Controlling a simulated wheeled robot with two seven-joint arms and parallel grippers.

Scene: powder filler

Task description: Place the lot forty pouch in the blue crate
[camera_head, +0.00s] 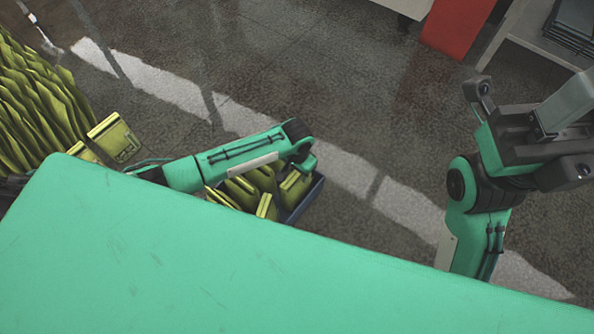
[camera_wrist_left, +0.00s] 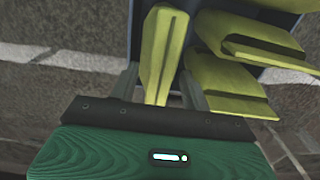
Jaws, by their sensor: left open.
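The blue crate (camera_head: 312,198) stands on the floor beyond the green surface, with several yellow pouches in it. It shows at the top of the left wrist view (camera_wrist_left: 134,32). My left gripper (camera_head: 303,158) is open at the crate's far right side. In the left wrist view its fingers (camera_wrist_left: 163,88) are either side of the lower end of an upright yellow pouch (camera_wrist_left: 162,45); I cannot tell whether they touch it. Another yellow pouch (camera_head: 115,138) with dark print lies left of my arm. No lot number is readable. My right gripper (camera_head: 530,132) is at the right, its jaws unclear.
A dense row of yellow pouches (camera_head: 35,105) stands at the far left. The green surface (camera_head: 200,260) fills the foreground and hides part of the crate. A red panel (camera_head: 458,25) and a shelf with dark items (camera_head: 572,28) are at the back right. The middle floor is clear.

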